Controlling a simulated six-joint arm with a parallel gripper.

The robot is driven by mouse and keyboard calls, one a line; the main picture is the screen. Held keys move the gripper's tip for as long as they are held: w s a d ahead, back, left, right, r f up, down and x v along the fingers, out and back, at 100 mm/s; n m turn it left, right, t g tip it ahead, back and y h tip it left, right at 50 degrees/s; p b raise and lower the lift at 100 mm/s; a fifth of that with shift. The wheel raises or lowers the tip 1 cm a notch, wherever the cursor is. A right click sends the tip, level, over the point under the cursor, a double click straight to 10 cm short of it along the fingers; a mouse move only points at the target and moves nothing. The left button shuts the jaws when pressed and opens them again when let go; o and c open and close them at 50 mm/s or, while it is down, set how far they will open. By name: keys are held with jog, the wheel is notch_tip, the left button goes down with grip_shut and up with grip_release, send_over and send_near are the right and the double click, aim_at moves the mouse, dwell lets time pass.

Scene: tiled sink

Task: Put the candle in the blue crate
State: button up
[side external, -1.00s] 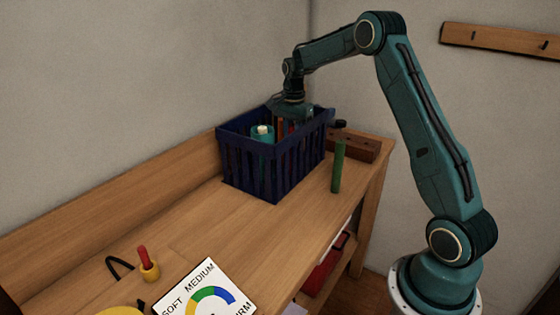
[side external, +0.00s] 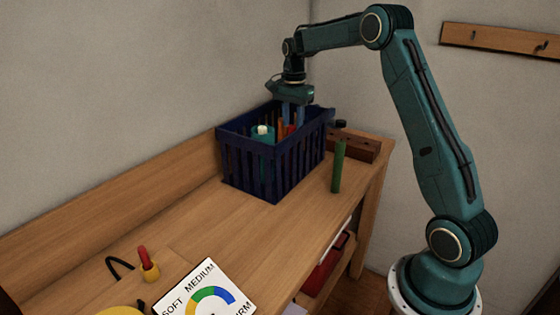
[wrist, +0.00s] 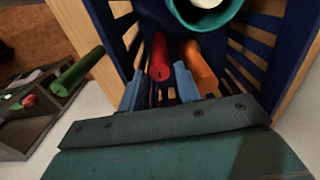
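The blue crate (side external: 265,176) stands on the wooden bench against the wall. Inside it are a red candle-like stick (wrist: 160,55), an orange stick (wrist: 199,66) and a teal round thing with a white top (side external: 262,133). A green candle-like stick (side external: 338,166) stands upright on the bench, right of the crate; it also shows in the wrist view (wrist: 75,72). I cannot tell which stick is the task's candle. My gripper (side external: 293,122) is above the crate, pointing down, its blue fingers apart. In the wrist view the red stick lies between and beyond the fingers, with gaps on both sides.
A dial card (side external: 207,293), a small yellow holder with a red handle (side external: 150,268) and a black loop (side external: 118,268) lie at the front left. The bench (side external: 225,225) between them and the crate is clear.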

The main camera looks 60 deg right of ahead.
notch_tip(320, 180, up, 7)
jog(key=shift+f, duration=0.1)
dwell(0.3)
dwell(0.4)
jog(key=s+a+r+n+t, duration=0.1)
jog(key=s+a+r+n, duration=0.3)
jog(key=s+a, duration=0.3)
jog(key=s+a+r+n+t, duration=0.2)
jog(key=s+a+r+n, duration=0.25)
jog(key=a, duration=0.45)
jog(key=s+a+f+n+t, duration=0.1)
jog(key=s+a+f+n, duration=0.2)
jog(key=s, duration=0.6)
jog(key=s+a+f+n+t, duration=0.1)
jog(key=s+a+f+n, duration=0.3)
jog(key=s, duration=0.5)
jog(key=shift+s+a+n+t, duration=0.15)
jog(key=shift+a+n+t, duration=0.15)
jog(key=shift+a+n, duration=0.85)
